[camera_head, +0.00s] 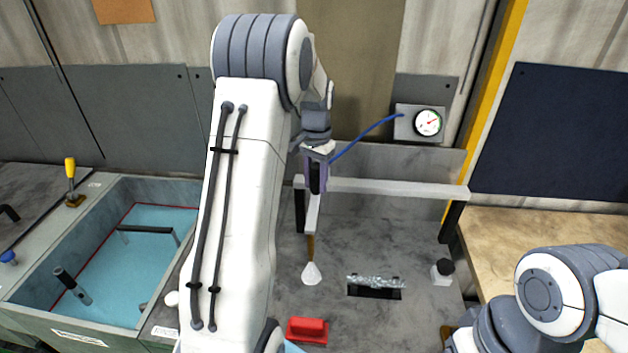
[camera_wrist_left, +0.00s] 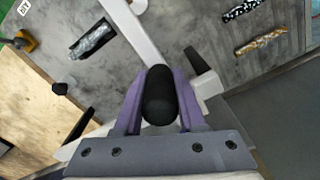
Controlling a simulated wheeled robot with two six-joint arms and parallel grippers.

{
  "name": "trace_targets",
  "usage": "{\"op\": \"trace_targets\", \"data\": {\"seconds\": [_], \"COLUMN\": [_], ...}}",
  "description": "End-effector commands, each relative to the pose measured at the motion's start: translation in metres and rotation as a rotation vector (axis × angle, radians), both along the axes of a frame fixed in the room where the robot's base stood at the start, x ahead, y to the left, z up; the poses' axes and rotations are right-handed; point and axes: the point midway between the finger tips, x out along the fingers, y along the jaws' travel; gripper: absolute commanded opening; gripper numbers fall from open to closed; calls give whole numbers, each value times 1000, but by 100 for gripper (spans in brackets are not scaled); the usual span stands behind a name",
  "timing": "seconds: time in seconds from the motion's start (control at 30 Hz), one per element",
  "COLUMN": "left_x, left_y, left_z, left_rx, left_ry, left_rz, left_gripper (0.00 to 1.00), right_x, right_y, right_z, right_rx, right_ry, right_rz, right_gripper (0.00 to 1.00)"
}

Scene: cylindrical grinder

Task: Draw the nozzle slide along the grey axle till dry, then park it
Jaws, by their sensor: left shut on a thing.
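My left gripper (camera_head: 317,165) is at the left part of the pale rail (camera_head: 390,188). In the left wrist view its purple fingers (camera_wrist_left: 160,90) are shut on the black grip (camera_wrist_left: 158,102) of the nozzle slide. The slide's pale arm (camera_head: 313,215) reaches forward from the rail to a white cone-shaped nozzle (camera_head: 312,274). The grey axle (camera_head: 376,281) has a bright, speckled surface and lies on a black cradle, right of the nozzle; it also shows in the left wrist view (camera_wrist_left: 92,40). My right gripper is out of view.
A blue hose (camera_head: 365,135) runs from the gauge box (camera_head: 418,122) toward the slide. Dark posts (camera_head: 452,222) carry the rail. A red block (camera_head: 307,330) and a white block with black knob (camera_head: 442,272) stand nearby. A blue-liquid tank (camera_head: 130,265) is left.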

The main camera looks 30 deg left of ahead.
Motion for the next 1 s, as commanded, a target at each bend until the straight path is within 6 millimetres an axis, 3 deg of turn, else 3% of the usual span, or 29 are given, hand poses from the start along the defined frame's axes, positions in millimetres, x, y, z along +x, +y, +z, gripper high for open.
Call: {"op": "trace_targets", "data": {"seconds": [0.17,0.2,0.27,0.3,0.67,0.77,1.0], "left_x": [3,3,3,3,2,3,4], "left_y": [6,6,6,5,2,2,2], "left_z": [3,4,4,3,5,16,64], "left_rx": [9,10,10,9,6,6,8], "left_ry": [-16,-16,-16,-15,-10,-11,-14], "left_rz": [3,4,5,5,2,2,2], "left_gripper": [0,43,66,69,69,69,69], "right_x": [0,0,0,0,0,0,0], "right_y": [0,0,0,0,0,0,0], "right_z": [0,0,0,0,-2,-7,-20], "right_rx": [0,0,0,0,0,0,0], "right_ry": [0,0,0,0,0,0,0], "right_rz": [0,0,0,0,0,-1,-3], "right_gripper": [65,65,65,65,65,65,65]}}
